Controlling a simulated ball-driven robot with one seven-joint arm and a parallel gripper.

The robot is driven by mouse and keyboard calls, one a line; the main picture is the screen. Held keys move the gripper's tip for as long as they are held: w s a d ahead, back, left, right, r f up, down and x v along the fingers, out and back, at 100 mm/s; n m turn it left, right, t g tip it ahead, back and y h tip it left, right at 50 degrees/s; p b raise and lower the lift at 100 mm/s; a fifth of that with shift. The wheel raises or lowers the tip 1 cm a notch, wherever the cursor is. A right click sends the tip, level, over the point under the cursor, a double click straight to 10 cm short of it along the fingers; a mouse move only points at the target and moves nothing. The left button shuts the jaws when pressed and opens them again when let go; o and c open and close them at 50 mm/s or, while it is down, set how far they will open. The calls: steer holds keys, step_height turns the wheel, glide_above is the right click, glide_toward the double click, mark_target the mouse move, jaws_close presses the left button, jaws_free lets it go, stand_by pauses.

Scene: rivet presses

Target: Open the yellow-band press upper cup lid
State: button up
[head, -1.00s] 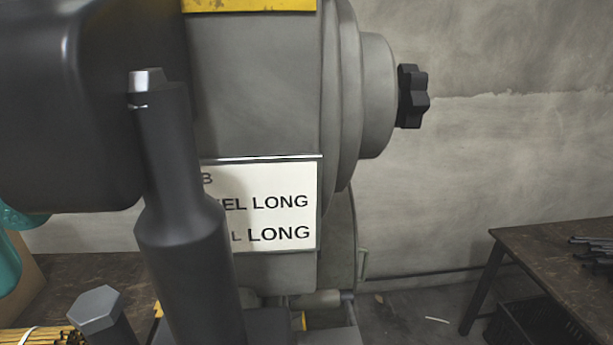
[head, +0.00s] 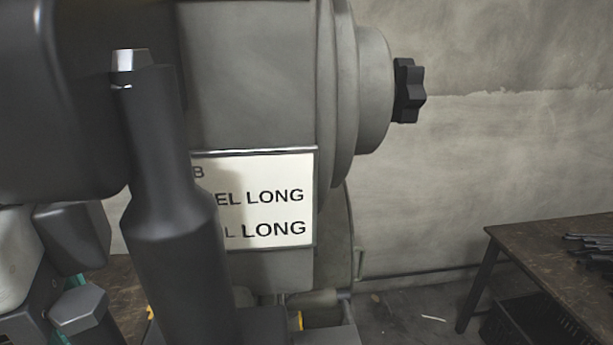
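The press (head: 255,75) fills the middle of the head view. It is a grey machine with a white label (head: 268,220) whose readable text ends in "EL LONG" and "L LONG". Its round side housing (head: 372,90) carries a black star knob (head: 408,91). The yellow band is out of frame now. I cannot make out the upper cup lid or whether it is open. A white and dark grey linkage at lower left looks like part of my arm. No gripper fingertips show, so where my gripper is relative to the lid is hidden.
A dark upright cylinder (head: 172,220) with a metal tip and a large dark rounded body (head: 60,100) block the left side. A hex-headed bolt (head: 78,309) stands at lower left. A dark table (head: 560,255) with black parts is at right. Floor between is mostly clear.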

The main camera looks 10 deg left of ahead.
jaws_close()
stand_by(0.3)
